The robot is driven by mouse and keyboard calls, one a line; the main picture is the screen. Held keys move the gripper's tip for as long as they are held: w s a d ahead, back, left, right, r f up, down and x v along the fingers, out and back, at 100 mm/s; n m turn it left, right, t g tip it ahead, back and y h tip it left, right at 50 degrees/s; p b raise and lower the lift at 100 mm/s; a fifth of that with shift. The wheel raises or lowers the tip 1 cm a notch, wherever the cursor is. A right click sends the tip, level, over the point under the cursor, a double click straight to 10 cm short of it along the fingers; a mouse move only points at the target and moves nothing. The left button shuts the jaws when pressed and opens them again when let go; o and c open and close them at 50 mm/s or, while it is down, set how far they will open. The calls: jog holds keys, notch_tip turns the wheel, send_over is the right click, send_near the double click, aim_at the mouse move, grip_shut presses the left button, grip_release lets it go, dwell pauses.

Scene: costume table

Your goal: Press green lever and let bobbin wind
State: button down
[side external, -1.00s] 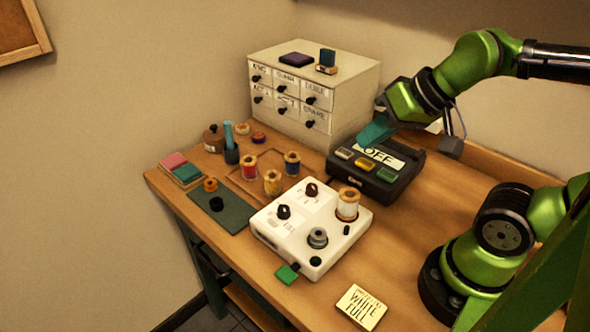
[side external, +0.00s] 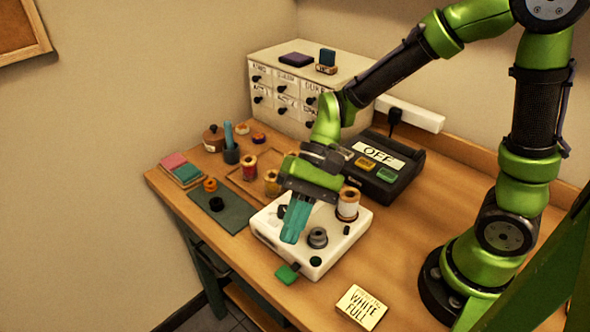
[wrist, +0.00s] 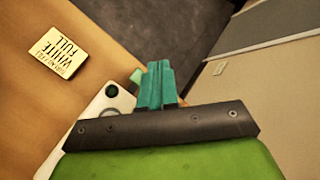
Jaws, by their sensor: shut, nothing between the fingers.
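The green lever (side external: 287,273) sticks out from the front corner of the white winder box (side external: 262,236). In the wrist view the lever (wrist: 136,76) shows just left of my fingertips. The grey bobbin (side external: 317,238) sits on the box, with a white thread spool (side external: 348,204) behind it. My gripper (side external: 290,238) is shut and empty, with its teal fingers pointing down over the box, left of the bobbin and behind the lever. It also shows in the wrist view (wrist: 158,68). The fingers appear apart from the lever. The arm hides part of the box's knobs.
A card reading "WHITE FULL" (side external: 361,307) lies at the front of the table. A black box marked "OFF" (side external: 393,190) stands behind the winder, and a drawer cabinet (side external: 285,66) behind that. Several spools stand to the left. Table is clear right of the winder.

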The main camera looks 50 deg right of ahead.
aim_at(290, 270)
jog(key=shift+w+a+r+y, duration=0.1)
jog(key=shift+a+r+y, duration=0.25)
jog(key=shift+r, duration=0.1)
jog(key=shift+f, duration=0.1)
jog(key=shift+f, duration=4.35)
jog(key=shift+f, duration=0.4)
